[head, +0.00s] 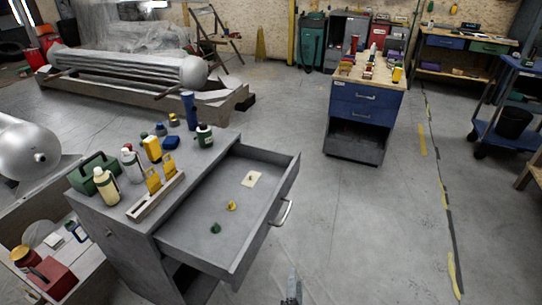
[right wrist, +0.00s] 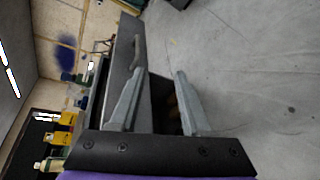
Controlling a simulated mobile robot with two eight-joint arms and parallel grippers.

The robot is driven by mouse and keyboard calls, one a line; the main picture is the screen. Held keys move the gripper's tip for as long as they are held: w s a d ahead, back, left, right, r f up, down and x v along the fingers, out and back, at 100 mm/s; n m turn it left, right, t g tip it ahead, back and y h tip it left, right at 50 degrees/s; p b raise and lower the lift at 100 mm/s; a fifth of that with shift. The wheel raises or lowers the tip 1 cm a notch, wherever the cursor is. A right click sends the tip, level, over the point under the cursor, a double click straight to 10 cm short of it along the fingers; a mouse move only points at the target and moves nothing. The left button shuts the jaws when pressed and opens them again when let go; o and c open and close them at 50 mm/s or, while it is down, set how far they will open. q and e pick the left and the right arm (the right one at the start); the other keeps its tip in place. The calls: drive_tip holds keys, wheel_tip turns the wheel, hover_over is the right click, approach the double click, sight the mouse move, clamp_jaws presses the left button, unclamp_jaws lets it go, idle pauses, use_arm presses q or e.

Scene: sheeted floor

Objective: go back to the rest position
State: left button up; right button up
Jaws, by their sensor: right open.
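My right gripper (head: 291,288) shows at the bottom edge of the head view, in front of and to the right of an open drawer. In the right wrist view its two fingers (right wrist: 160,76) are spread apart with nothing between the tips. The grey drawer (head: 215,208) is pulled out from a grey cabinet (head: 220,140). Its handle (head: 283,213) is clear of my fingers in the head view; the handle also shows beyond one finger in the right wrist view (right wrist: 139,48). My left gripper is out of view.
Bottles and a green caddy (head: 94,170) stand on the cabinet top. A blue drawer cabinet (head: 365,105) stands farther back. The floor to the right (head: 380,230) is clear.

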drive_tip(key=s+d+m+g+h, duration=0.1)
drive_tip(key=s+d+m+g, duration=0.15)
drive_tip(key=d+m, duration=0.35)
drive_tip(key=s+d+m+g+h, duration=0.1)
drive_tip(key=s+d+m+g, duration=0.1)
drive_tip(key=d+m+g, duration=0.3)
drive_tip(key=s+m+g+y, duration=0.3)
drive_tip(key=s+m+y, duration=0.1)
drive_tip(key=s+m, duration=0.7)
use_arm(q)
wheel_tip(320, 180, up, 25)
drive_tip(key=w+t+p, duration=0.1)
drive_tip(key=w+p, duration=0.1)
drive_tip(key=p, duration=2)
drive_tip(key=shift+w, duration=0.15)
use_arm(e)
wheel_tip(320, 180, up, 26)
drive_tip(key=t, duration=0.1)
drive_tip(key=shift+w+d+n, duration=0.15)
drive_tip(key=shift+n, duration=0.25)
